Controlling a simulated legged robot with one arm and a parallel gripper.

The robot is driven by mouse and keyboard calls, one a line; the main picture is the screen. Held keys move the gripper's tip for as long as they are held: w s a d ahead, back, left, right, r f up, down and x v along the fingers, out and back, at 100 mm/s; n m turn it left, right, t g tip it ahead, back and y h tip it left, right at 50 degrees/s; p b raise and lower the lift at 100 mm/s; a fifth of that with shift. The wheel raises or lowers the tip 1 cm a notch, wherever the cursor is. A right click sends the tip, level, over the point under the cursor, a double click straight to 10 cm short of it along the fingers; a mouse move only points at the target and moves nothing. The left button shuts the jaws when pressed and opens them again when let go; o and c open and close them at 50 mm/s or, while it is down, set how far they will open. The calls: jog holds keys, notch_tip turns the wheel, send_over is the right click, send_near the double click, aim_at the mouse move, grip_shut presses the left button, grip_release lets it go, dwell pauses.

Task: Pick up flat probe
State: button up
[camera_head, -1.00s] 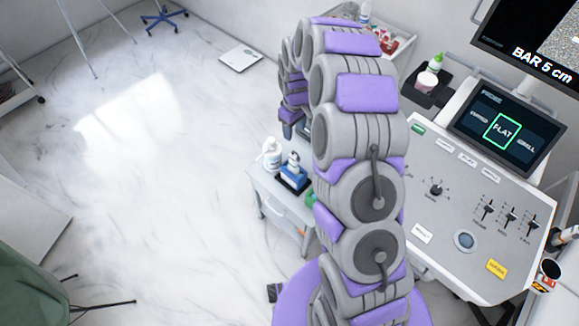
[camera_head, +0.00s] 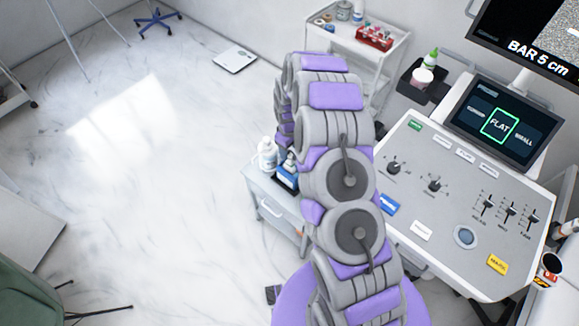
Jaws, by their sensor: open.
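I cannot make out a flat probe for certain. A pale, partly cut-off item (camera_head: 566,229) sits at the console's right edge, and I cannot tell if it is a probe. The console screen (camera_head: 500,126) shows "FLAT" in a green frame, with a smaller label on each side. My grey and purple arm fills the middle of the view, bent away from me. My gripper is hidden behind the arm's far links, so its jaws do not show.
The ultrasound console (camera_head: 450,225) stands right of my arm. A dark round holder (camera_head: 551,263) is at its right edge. A low cabinet (camera_head: 270,207) with bottles stands left of the arm. A white cart (camera_head: 345,42) is behind. The floor at left is mostly clear.

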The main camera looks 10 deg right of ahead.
aim_at(290, 155)
notch_tip(290, 155, down, 5)
jog(key=shift+w+f+b, duration=0.1)
jog(key=shift+w+b, duration=0.05)
jog(key=shift+b, duration=0.45)
jog(key=c, duration=1)
jog(key=shift+o, duration=0.2)
jog(key=shift+r, duration=0.25)
